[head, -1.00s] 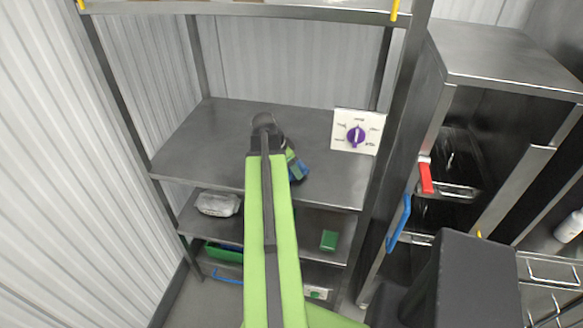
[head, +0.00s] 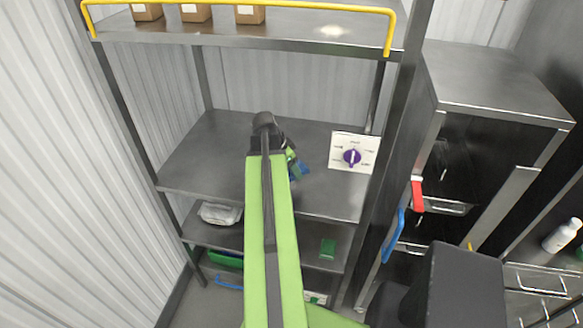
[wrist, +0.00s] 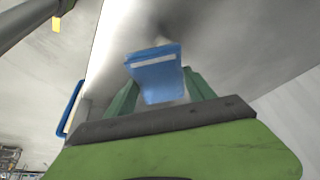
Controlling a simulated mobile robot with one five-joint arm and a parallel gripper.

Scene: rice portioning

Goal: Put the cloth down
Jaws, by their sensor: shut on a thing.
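The blue cloth (wrist: 155,68), with a pale stripe, is pinched between the green fingers of my gripper (wrist: 158,88) in the wrist view. In the head view the gripper (head: 297,163) is partly hidden behind my arm, and a little blue shows at its tip. It appears over the steel shelf (head: 225,145) at mid height, left of the white panel with a purple knob (head: 352,157). I cannot tell whether the cloth touches the shelf.
The top shelf carries several brown boxes (head: 196,12) behind a yellow rail (head: 240,6). A lower shelf holds a clear container (head: 220,213) and a green block (head: 328,248). A steel cabinet (head: 490,80) stands at right. The mid shelf's left part is bare.

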